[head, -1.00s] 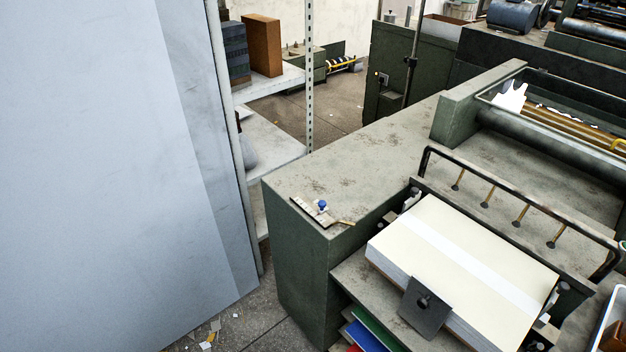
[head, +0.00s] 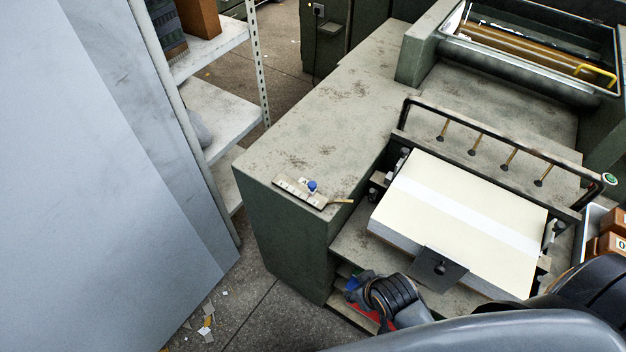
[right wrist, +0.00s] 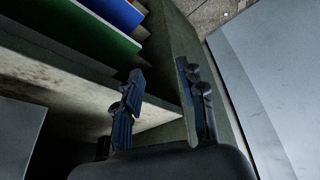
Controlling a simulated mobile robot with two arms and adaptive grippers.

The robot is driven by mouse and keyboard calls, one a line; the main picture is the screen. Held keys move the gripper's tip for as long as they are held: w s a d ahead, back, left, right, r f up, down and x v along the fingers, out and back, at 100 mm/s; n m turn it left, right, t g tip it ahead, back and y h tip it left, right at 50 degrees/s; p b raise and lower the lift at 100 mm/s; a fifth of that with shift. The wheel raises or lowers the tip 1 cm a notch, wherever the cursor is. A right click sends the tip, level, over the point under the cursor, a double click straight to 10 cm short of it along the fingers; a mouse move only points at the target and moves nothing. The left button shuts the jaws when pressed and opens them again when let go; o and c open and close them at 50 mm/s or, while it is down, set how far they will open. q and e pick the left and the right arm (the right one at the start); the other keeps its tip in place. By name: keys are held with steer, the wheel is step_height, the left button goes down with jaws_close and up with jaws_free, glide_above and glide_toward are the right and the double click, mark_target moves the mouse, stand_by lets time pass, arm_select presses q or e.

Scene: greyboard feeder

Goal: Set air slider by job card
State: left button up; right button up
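No readable job card shows. My right gripper (right wrist: 160,74) is open and empty in the right wrist view, its two dark fingers apart above a shelf edge (right wrist: 150,112). In the head view my right arm comes in from the lower right, and its fingertips cannot be made out. My left gripper is not in view.
A paper stack (head: 460,212) lies on the feeder, with a dark plate (head: 440,268) at its front. Coloured sheets, blue (right wrist: 118,12) and green (right wrist: 95,30), stand below the shelf. A grey panel (head: 90,200) fills the left. The cabinet top (head: 300,140) is mostly clear.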

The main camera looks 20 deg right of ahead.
steer(key=w+a+r+t+y, duration=0.1)
steer(key=w+r+t+y, duration=0.1)
steer(key=w+r+t, duration=0.7)
steer(key=n+t+y+p, duration=0.1)
steer(key=t+y, duration=0.2)
steer(key=t, duration=0.1)
glide_toward(314, 187)
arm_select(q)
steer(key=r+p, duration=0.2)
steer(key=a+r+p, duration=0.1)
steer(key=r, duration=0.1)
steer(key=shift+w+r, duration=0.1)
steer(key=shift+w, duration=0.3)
arm_select(e)
steer(key=x, duration=1.1)
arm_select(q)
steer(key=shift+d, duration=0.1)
arm_select(e)
steer(key=shift+d, duration=0.1)
jaws_close()
